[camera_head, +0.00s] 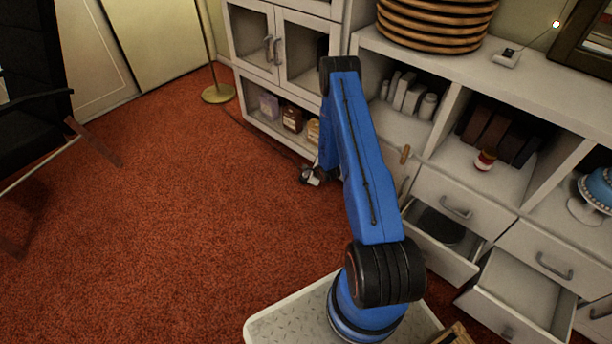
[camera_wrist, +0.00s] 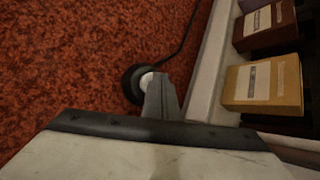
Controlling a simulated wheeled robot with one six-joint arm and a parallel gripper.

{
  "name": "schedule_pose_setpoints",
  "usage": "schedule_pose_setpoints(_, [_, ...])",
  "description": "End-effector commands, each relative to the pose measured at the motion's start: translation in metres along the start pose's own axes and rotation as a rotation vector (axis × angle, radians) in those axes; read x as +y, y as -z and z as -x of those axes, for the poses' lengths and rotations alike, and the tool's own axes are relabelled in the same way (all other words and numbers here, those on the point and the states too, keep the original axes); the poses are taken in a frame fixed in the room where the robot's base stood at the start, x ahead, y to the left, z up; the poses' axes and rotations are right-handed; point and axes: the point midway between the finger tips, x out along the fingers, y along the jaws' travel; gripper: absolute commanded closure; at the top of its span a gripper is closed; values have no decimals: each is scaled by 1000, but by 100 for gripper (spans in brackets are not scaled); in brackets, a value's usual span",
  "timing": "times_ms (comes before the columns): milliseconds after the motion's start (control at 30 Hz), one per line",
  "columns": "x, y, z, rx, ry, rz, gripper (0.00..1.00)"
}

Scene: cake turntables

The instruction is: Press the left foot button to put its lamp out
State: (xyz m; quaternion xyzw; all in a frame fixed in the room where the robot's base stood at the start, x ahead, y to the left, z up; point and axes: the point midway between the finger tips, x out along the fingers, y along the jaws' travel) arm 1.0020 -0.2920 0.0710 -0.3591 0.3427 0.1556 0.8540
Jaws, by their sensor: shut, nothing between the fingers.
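The foot button (camera_wrist: 133,84) is a round black disc with a pale cap, on the red carpet in the wrist view. A dark cord runs from it to the upper right. My gripper (camera_wrist: 160,84) is shut and empty. Its fingertips overlap the edge of the pale cap, and I cannot tell whether they touch it. In the head view my gripper (camera_head: 311,177) is low by the cabinet's foot, where the button is not clearly distinguishable. A brass floor lamp (camera_head: 218,93) shows only its base and pole; its light is out of view.
A white cabinet (camera_head: 250,110) stands close on the right of my gripper. Its low shelf holds a dark red box (camera_wrist: 266,27) and a yellow box (camera_wrist: 262,84). Drawers (camera_head: 515,300) stand open at the lower right.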

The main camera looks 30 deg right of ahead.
Motion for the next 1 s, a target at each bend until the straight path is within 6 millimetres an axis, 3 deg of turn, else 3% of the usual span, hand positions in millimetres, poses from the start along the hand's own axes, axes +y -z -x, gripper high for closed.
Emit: schedule_pose_setpoints(1000, [-4, -4, 6, 0, 1, 0, 100])
